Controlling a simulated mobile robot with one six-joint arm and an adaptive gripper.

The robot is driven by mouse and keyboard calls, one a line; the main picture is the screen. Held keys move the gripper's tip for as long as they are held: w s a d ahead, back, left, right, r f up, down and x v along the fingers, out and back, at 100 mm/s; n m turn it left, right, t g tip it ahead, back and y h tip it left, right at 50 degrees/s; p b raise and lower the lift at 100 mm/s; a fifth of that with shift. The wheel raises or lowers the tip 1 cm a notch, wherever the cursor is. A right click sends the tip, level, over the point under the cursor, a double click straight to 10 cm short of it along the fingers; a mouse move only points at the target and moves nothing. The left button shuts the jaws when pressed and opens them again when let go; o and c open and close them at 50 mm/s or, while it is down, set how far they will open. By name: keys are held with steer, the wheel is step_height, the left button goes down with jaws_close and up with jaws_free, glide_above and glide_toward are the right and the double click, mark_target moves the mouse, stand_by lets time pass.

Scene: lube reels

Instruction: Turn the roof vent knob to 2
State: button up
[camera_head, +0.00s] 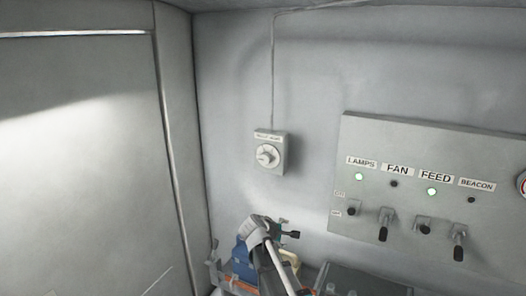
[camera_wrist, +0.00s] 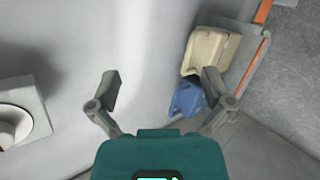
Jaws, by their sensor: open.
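The roof vent knob (camera_head: 267,155) is a round pale dial on a small grey wall box (camera_head: 280,152). The label above it is too small to read surely, and I cannot tell which number the knob points to. In the wrist view the knob (camera_wrist: 8,127) is cut off at the left edge. My gripper (camera_head: 291,230) is below and slightly right of the box in the head view. In the wrist view my gripper (camera_wrist: 161,88) has its two fingers wide apart with nothing between them. It is apart from the knob.
A switch panel (camera_head: 435,140) marked LAMPS, FAN, FEED and BEACON stands right of the box, with levers sticking out. A conduit (camera_head: 273,70) runs up from the box. Below are a beige container (camera_wrist: 212,50) and a blue one (camera_wrist: 187,99). The wall around the knob is clear.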

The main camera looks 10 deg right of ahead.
steer(key=w+a+r+n+t+h+p, duration=0.25)
steer(key=w+a+r+n+t, duration=0.2)
steer(key=w+r+n, duration=0.4)
steer(key=n+t+p, duration=0.3)
steer(key=n+t, duration=0.1)
steer(key=n, duration=0.1)
glide_toward(263, 159)
steer(key=v, duration=0.2)
steer(key=shift+s+r+y, duration=0.2)
steer(key=shift+s+y, duration=0.05)
steer(key=shift+s, duration=0.05)
steer(key=shift+d, duration=0.1)
steer(key=x, duration=1.3)
steer(key=shift+w+d, duration=0.25)
steer(key=shift+w, duration=0.05)
steer(key=shift+a, duration=0.1)
steer(key=c, duration=1.1)
